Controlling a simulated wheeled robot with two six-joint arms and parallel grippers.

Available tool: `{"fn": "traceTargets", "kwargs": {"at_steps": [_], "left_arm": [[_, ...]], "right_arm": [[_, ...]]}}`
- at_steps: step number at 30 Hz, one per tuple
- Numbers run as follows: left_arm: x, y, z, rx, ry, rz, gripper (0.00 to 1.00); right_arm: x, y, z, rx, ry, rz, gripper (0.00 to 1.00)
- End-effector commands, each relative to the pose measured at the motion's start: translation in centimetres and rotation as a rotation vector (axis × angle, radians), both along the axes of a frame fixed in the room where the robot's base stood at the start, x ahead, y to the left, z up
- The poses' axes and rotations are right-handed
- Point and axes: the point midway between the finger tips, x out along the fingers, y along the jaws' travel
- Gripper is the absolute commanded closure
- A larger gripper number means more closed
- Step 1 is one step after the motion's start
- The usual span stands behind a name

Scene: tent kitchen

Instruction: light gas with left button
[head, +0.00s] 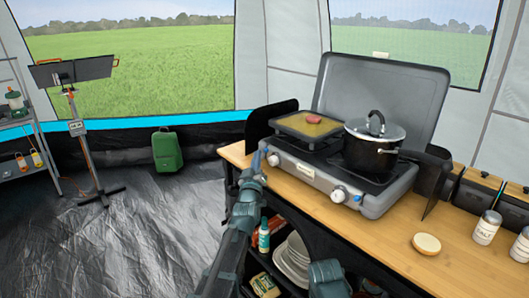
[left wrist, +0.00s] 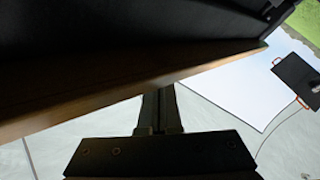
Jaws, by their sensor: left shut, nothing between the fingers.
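The grey two-burner gas stove (head: 310,182) stands on the wooden counter with its lid raised. On its front are a left knob (head: 273,159) and a right knob (head: 338,196), with a small blue button (head: 357,198) beside the right knob. A left button cannot be made out clearly near my gripper. My left gripper (head: 257,160) is shut and empty, just left of the left knob at the stove's front left corner. I cannot tell whether it touches the stove. In the left wrist view its closed fingers (left wrist: 160,108) point toward the counter's wooden edge (left wrist: 110,92).
A lidded black pot (head: 371,150) sits on the right burner and a griddle pan (head: 308,125) with food on the left. A bread slice (head: 427,244) and jars (head: 487,228) are on the counter (head: 380,240). Shelves below hold plates (head: 292,260).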

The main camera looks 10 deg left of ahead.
Motion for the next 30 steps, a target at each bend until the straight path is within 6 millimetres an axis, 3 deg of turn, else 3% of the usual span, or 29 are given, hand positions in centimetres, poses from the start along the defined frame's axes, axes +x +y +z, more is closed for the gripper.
{"fn": "traceTargets", "kwargs": {"at_steps": [30], "left_arm": [[0.73, -0.56, 0.03, 0.000, 0.000, 0.000, 1.00]], "right_arm": [[0.00, 0.00, 0.03, 0.000, 0.000, 0.000, 0.50]]}}
